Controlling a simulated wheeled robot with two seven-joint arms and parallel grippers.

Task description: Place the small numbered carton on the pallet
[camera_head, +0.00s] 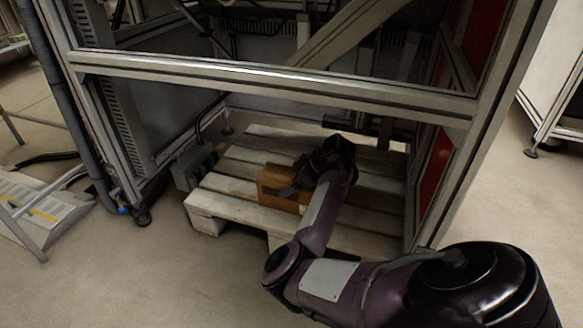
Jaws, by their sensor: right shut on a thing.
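A small brown carton (272,189) is at the pallet's front half, inside the metal frame. The wooden pallet (240,167) lies on the floor under the frame's crossbar. My right gripper (290,189) reaches in from the lower right and is shut on the carton at its right side. The carton appears at the pallet's top surface, but I cannot tell whether it rests on it. My arm hides the carton's right part, and no number can be read. My left gripper is not in view.
A metal frame with a horizontal crossbar (270,82) stands over the pallet, with an upright post (478,150) right of my arm. A grey box (193,167) sits at the pallet's left edge. Pale slats are bare behind the carton. Open floor lies in front.

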